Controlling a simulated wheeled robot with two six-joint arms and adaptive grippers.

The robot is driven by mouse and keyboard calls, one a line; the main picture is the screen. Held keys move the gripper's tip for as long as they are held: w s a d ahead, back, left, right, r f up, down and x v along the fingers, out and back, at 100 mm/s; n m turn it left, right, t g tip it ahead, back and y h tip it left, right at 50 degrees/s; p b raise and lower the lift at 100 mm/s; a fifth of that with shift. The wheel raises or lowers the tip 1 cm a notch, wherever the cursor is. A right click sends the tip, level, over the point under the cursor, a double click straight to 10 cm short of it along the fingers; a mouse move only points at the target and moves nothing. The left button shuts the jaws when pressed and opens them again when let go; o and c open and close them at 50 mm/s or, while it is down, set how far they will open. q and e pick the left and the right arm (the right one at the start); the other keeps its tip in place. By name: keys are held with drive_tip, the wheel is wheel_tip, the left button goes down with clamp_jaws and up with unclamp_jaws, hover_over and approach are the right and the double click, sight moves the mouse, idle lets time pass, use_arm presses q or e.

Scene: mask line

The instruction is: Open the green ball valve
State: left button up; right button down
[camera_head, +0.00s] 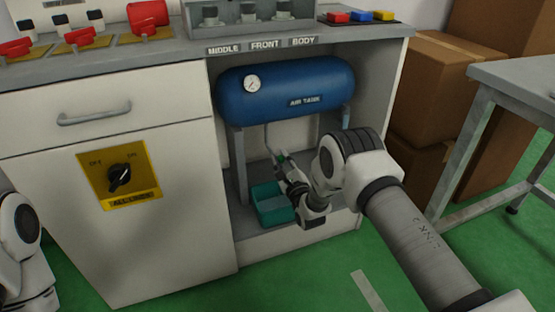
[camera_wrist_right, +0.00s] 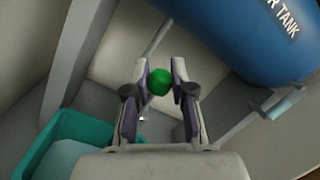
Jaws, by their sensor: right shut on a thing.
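The green ball valve shows in the right wrist view as a rounded green piece (camera_wrist_right: 160,83) between my right gripper's fingertips (camera_wrist_right: 164,78). In the head view only a small bit of green shows at the end of my right gripper (camera_head: 282,160), below the blue air tank (camera_head: 285,88). The right gripper is shut on the green valve. The fingers hide its sides, and how far it is turned cannot be told. A thin pipe (camera_wrist_right: 157,38) runs just beyond it. Part of my left arm shows at the left edge of the head view, but its gripper does not.
A teal bin (camera_head: 272,205) stands on the cabinet floor below the right gripper. The tank's legs (camera_head: 239,165) and the cabinet walls close in the space. Cardboard boxes (camera_head: 435,90) and a metal table (camera_head: 515,72) stand to the right.

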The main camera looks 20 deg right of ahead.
drive_tip(key=shift+d+m, duration=0.3)
drive_tip(key=shift+m, duration=0.2)
drive_tip(key=shift+h, duration=0.3)
drive_tip(key=c, duration=1)
unclamp_jaws()
drive_tip(key=shift+o, duration=0.2)
drive_tip(key=shift+s, duration=0.1)
drive_tip(key=s+f, duration=0.2)
drive_tip(key=s, duration=0.9)
drive_tip(key=shift+s+d+f, duration=0.2)
drive_tip(key=shift+s, duration=0.1)
